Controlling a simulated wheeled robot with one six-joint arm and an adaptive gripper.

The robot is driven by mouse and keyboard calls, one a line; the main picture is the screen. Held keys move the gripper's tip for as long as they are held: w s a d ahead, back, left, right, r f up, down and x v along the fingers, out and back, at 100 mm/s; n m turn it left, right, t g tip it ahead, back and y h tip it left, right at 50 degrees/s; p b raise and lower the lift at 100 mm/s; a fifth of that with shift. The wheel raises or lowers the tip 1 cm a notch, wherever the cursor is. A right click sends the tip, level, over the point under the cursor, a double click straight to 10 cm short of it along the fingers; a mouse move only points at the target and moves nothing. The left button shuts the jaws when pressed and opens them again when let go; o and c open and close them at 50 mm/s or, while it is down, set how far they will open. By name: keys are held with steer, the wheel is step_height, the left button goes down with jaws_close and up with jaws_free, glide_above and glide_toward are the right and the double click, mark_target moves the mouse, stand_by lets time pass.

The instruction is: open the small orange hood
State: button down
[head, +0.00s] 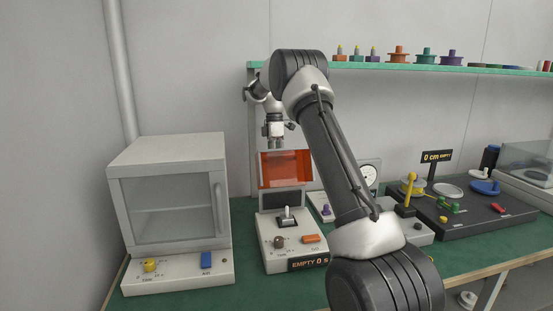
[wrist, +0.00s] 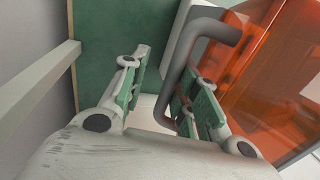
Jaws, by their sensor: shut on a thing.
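The small orange hood (head: 286,170) is a see-through orange cover on the white device (head: 292,256), above its dark panel. In the wrist view the hood (wrist: 262,65) fills the right side, with a grey bar handle (wrist: 173,80) beside it. My gripper (head: 274,146) points down at the hood's top edge in the head view. The exact contact is partly hidden by the right finger.
A grey cabinet (head: 170,160) with a glass door stands close on the left. A black console (head: 470,212) with colored parts is on the right. A green shelf (head: 400,68) holding several small parts runs above.

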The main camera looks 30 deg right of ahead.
steer(key=shift+w+d+f, duration=0.1)
steer(key=shift+w, duration=0.2)
steer(key=c, duration=1.5)
jaws_free()
steer(key=shift+w+f, duration=0.1)
steer(key=shift+w, duration=0.1)
steer(key=shift+s, duration=0.1)
